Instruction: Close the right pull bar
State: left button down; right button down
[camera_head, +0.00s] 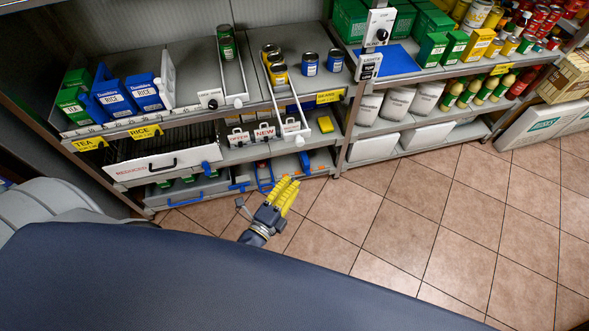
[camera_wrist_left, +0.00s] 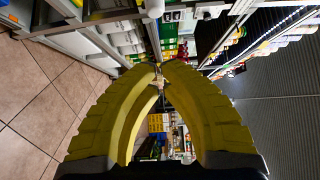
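Two narrow sliding trays with white fronts sit on the upper left shelf. The right tray (camera_head: 291,127) holds a few cans at its back and its front juts out past the shelf edge. The left tray (camera_head: 236,99) sits farther back. Low on the unit are blue bars, a left one (camera_head: 264,180) and a right one (camera_head: 304,162); I cannot tell which part is the named pull bar. My left gripper (camera_head: 292,181) is low over the floor in front of the unit, apart from it. Its yellow fingertips (camera_wrist_left: 160,66) nearly meet, with nothing between them. My right gripper is out of view.
A drawer (camera_head: 200,157) with a black handle juts out at lower left. Blue rice boxes (camera_head: 113,97) stand above it. The tiled floor (camera_head: 400,215) is clear.

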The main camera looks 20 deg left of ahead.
pick_arm(q)
jog(key=w, duration=1.2)
jog(key=shift+w+a, duration=0.15)
jog(key=shift+a, duration=0.1)
